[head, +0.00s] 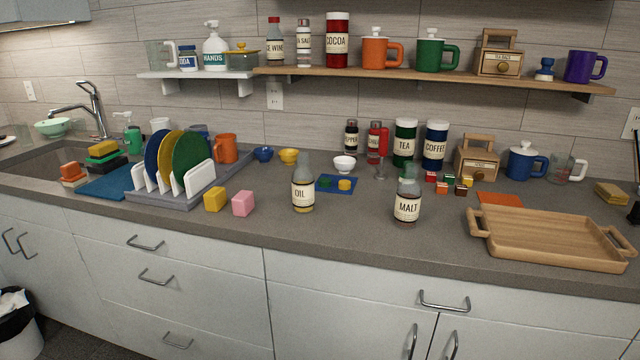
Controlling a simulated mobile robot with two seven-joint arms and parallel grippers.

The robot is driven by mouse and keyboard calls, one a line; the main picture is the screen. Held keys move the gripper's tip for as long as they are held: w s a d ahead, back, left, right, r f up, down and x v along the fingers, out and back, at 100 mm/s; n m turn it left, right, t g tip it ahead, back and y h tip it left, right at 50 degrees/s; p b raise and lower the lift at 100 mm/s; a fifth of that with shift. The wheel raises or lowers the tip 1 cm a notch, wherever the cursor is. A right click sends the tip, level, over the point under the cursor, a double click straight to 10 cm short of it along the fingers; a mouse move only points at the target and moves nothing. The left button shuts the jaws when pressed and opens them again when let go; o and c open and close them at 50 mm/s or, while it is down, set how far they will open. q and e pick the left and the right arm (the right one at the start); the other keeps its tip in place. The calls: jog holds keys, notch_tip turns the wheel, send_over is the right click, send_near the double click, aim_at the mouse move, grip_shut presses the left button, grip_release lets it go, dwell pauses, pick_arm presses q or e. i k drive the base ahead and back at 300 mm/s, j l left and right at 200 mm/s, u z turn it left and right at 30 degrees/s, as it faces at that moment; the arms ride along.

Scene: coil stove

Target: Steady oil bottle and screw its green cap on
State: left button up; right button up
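The oil bottle (303,196) stands upright on the counter near the front edge, left of centre. It is clear with a white OIL label, a yellowish base and a greyish neck with no green cap on it. A small green cap (325,182) lies on a blue mat (337,190) just behind and right of the bottle. A yellow cap (344,185) lies beside it on the same mat. Neither of my grippers is in view.
A MALT bottle (407,207) stands to the right, with a wooden tray (545,238) beyond it. A pink block (243,203), a yellow block (215,199) and a dish rack (180,197) are to the left. The counter immediately around the oil bottle is mostly clear.

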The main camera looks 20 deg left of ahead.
aim_at(303, 177)
jog(key=j+z, duration=0.2)
jog(key=z, duration=0.15)
jog(key=j+z, duration=0.3)
jog(key=i+j+z, duration=0.1)
jog(key=z, duration=0.25)
jog(key=j+z, duration=0.15)
jog(key=j, duration=0.25)
jog(key=k+j+z, duration=0.15)
jog(key=j, duration=0.2)
jog(key=k+j, duration=0.1)
jog(key=j, duration=0.9)
jog(key=k+z, duration=0.05)
